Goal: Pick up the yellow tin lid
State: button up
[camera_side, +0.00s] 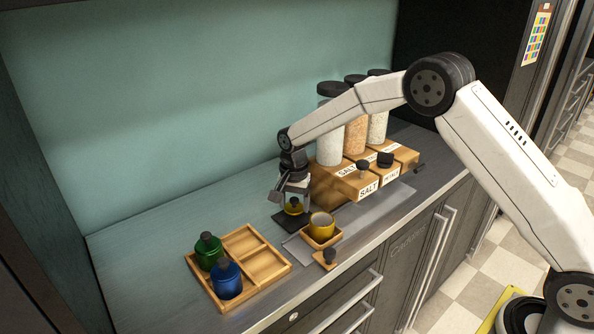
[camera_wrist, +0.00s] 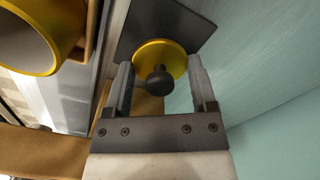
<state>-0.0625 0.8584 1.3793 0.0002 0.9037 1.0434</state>
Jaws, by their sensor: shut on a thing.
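The yellow tin lid (camera_side: 294,206) is a round disc with a dark knob. In the wrist view the lid (camera_wrist: 160,55) lies between the two fingers of my gripper (camera_wrist: 160,78), which are shut on it. In the side view my gripper (camera_side: 293,195) points down over a dark square mat (camera_side: 292,222). I cannot tell whether the lid is clear of the mat. The yellow tin (camera_side: 321,226) stands open in a small wooden holder just to the right; its rim also shows at the upper left of the wrist view (camera_wrist: 62,68).
A wooden tray (camera_side: 268,262) at the front left holds a green tin (camera_side: 209,250) and a blue tin (camera_side: 227,279). Wooden salt boxes (camera_side: 358,184) and tall jars (camera_side: 331,125) stand behind to the right. A small wooden block with a dark knob (camera_side: 327,258) is near the counter edge.

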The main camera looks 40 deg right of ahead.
jog(key=s+r, duration=1.1)
jog(key=s, duration=0.3)
jog(key=shift+d, duration=0.35)
jog(key=shift+w, duration=0.1)
dwell(0.3)
jog(key=w, duration=0.4)
jog(key=shift+a+f, duration=0.2)
jog(key=shift+a, duration=0.15)
jog(key=shift+f, duration=0.1)
jog(key=shift+f, duration=3.05)
jog(key=shift+f, duration=0.2)
